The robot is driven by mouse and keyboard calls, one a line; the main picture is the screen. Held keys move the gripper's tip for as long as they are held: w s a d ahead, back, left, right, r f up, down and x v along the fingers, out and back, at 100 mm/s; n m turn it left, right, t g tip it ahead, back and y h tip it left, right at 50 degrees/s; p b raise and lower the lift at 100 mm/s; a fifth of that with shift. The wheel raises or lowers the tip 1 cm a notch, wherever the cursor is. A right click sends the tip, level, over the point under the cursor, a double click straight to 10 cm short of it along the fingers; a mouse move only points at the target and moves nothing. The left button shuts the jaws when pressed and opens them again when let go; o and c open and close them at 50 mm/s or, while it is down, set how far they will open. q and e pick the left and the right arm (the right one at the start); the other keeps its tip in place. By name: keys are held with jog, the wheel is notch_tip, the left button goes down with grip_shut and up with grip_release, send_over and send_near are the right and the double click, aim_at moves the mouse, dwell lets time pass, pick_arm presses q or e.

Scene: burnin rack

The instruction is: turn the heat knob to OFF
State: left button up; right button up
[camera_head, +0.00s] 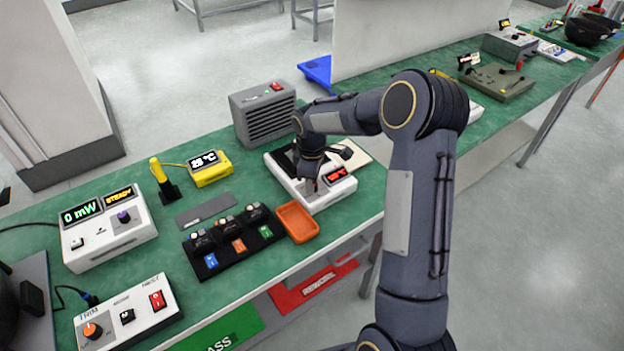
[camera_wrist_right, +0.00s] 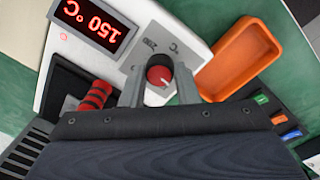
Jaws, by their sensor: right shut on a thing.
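The heat knob (camera_wrist_right: 158,76) is red with a white pointer mark, on the white hot plate unit (camera_wrist_right: 200,22). In the wrist view my right gripper (camera_wrist_right: 160,71) has one finger on each side of the knob and is shut on it. The unit's red display (camera_wrist_right: 94,22) reads 150 °C. In the head view the white unit (camera_head: 325,196) stands near the bench's front edge, with my right gripper (camera_head: 311,182) down over its front, hiding the knob. The OFF mark cannot be made out. My left gripper is not in view.
An orange tray (camera_head: 297,222) sits just left of the unit, close to the gripper. A grey vented box (camera_head: 262,115) stands behind. A black rack (camera_head: 233,242) with several small modules is further left.

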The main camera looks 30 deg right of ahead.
jog(key=n, duration=0.3)
jog(key=shift+r+n, duration=0.1)
jog(key=shift+n, duration=0.2)
jog(key=shift+n+p, duration=0.6)
jog(key=shift+n, duration=1.3)
jog(key=o, duration=1)
jog(key=shift+s+r, duration=0.2)
jog(key=shift+r, duration=3.65)
